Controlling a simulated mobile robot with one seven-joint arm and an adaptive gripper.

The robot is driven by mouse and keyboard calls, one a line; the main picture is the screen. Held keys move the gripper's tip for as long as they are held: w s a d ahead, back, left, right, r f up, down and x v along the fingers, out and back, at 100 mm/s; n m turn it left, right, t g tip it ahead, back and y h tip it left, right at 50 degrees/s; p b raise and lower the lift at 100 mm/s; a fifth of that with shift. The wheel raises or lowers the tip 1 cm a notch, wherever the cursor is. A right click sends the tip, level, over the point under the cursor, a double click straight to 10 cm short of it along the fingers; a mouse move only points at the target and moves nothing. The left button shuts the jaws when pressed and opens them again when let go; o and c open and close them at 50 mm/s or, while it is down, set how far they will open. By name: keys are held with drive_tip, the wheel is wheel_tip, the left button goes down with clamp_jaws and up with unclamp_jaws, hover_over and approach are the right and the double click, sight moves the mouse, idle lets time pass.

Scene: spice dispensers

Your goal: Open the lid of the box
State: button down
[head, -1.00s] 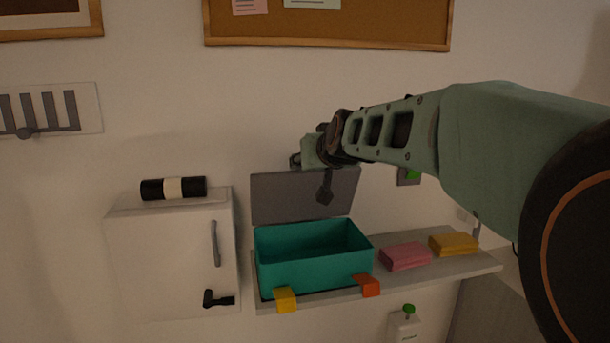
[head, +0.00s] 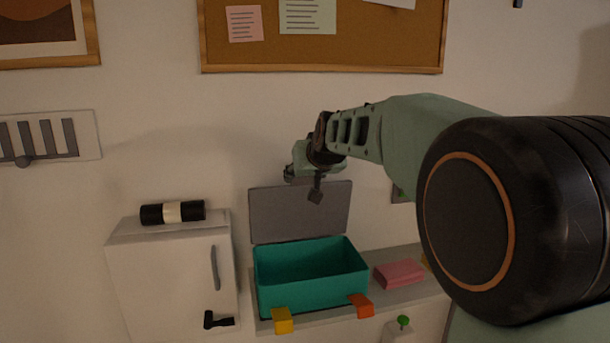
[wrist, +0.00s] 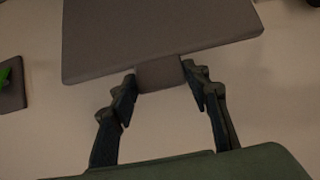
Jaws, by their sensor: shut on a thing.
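The teal box (head: 310,277) sits on a wall shelf, and its open inside shows in the head view. Its grey lid (head: 275,218) stands up behind the box, roughly upright. In the wrist view the lid (wrist: 155,28) fills the top, with a small tab (wrist: 160,75) on its edge. My gripper (head: 294,176) is at the lid's top edge. In the wrist view my gripper's fingers (wrist: 160,82) stand on either side of the tab, shut on it. The exact finger contact is dim.
The shelf (head: 385,300) also holds a pink folded item (head: 399,273) right of the box. Yellow (head: 283,320) and orange (head: 361,306) blocks are at its front edge. A white cabinet (head: 165,275) with a black-and-white roll (head: 172,212) on top stands left. A corkboard (head: 350,45) hangs above.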

drive_tip(key=shift+w+a+r, duration=0.1)
drive_tip(key=shift+w+r, duration=0.3)
drive_tip(key=shift+r, duration=0.2)
drive_tip(key=c, duration=1.5)
unclamp_jaws()
drive_tip(key=shift+c, duration=0.2)
drive_tip(key=o, duration=0.5)
drive_tip(key=shift+s, duration=0.2)
drive_tip(key=shift+c, duration=0.2)
drive_tip(key=shift+w+f, duration=0.1)
drive_tip(key=shift+f, duration=0.15)
drive_tip(key=v, duration=0.7)
drive_tip(key=shift+s, duration=0.3)
